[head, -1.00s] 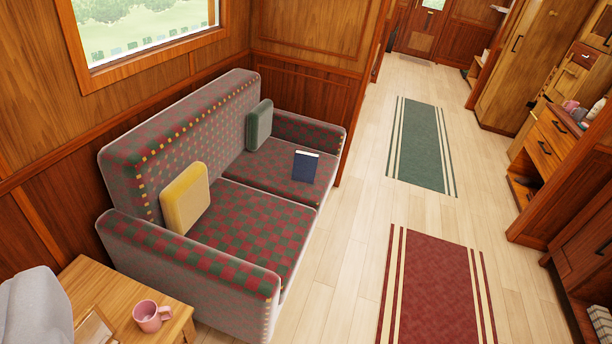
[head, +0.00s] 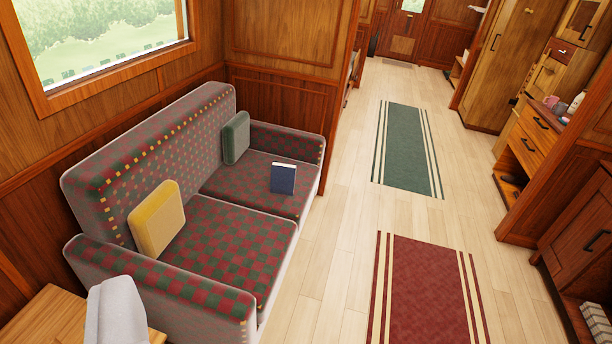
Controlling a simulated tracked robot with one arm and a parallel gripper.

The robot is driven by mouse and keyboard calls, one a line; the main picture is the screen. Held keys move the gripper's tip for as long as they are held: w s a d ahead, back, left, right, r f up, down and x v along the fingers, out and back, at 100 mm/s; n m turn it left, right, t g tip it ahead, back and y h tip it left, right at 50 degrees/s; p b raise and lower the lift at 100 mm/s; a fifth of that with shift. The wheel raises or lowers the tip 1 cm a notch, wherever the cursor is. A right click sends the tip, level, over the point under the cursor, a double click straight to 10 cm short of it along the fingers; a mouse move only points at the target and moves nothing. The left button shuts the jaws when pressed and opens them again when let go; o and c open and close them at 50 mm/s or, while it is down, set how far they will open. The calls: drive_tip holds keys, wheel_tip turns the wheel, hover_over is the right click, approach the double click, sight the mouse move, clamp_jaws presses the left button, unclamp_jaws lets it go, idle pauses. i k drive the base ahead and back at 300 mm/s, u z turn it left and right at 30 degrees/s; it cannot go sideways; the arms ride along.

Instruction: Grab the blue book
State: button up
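The blue book (head: 283,179) is on the far seat of the checkered sofa (head: 237,228), near the seat's front edge. It has a dark blue cover with a pale strip along its top edge. It appears propped up or tilted, and nothing covers it. I see no gripper fingers. A pale grey rounded shape (head: 117,316) at the lower left looks like part of my own arm.
A yellow cushion (head: 157,218) and a green cushion (head: 236,138) lean on the sofa's backrest. A wooden table (head: 42,322) stands at the near left. The aisle floor (head: 337,225) is open, with a red rug (head: 424,290) and a green rug (head: 408,150). Wooden cabinets (head: 585,215) line the right.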

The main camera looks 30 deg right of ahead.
sight(282, 175)
drive_tip(key=z, duration=0.7)
drive_tip(key=i, duration=1.15)
drive_tip(key=z, duration=0.9)
drive_tip(key=i, duration=2.35)
drive_tip(key=u, duration=0.3)
